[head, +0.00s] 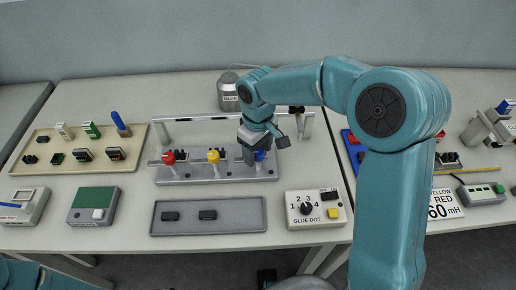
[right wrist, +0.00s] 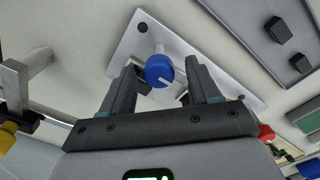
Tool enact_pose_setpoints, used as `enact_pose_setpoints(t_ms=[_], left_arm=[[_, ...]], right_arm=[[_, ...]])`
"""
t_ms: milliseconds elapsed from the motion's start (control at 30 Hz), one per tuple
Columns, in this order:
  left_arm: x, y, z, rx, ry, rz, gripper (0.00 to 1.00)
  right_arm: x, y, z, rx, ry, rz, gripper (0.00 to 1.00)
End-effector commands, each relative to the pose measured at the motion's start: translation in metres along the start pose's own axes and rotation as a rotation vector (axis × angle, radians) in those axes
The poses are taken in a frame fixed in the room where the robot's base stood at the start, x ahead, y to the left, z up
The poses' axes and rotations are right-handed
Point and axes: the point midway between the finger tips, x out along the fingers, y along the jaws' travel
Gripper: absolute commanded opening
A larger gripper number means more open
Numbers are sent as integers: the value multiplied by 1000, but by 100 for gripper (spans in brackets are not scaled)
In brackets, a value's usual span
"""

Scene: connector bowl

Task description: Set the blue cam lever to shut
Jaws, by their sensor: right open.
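The blue cam lever (head: 260,155) stands at the right end of a grey fixture plate (head: 225,173), partly hidden behind my right gripper in the head view. In the right wrist view its round blue knob (right wrist: 159,69) lies between the two fingers, with a gap on each side. My right gripper (head: 253,152) is open around the knob and holds nothing. It also shows in the right wrist view (right wrist: 161,82). The lever's arm is mostly hidden, so I cannot tell its angle. My left gripper is not in view.
A red knob (head: 168,158) and a yellow knob (head: 213,156) stand left of the blue one on the same fixture. A grey tray (head: 185,227) and a glue dot box (head: 318,222) lie in front. A metal can (head: 229,98) stands behind.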

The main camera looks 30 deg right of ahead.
Motion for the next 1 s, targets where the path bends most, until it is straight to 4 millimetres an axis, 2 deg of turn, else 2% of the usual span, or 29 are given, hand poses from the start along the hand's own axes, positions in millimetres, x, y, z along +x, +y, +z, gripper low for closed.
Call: enact_pose_setpoints(t_ms=[133, 167, 300, 333, 667, 1000], left_arm=[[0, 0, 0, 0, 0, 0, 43], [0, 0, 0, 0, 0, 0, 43], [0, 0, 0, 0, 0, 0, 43], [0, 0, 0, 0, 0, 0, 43], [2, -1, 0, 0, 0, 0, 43], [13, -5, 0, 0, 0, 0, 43]], right_arm=[[0, 0, 0, 0, 0, 0, 61], [0, 0, 0, 0, 0, 0, 55], [0, 0, 0, 0, 0, 0, 9], [0, 0, 0, 0, 0, 1, 5], [0, 0, 0, 38, 2, 0, 5], [1, 1, -1, 265, 6, 1, 5]])
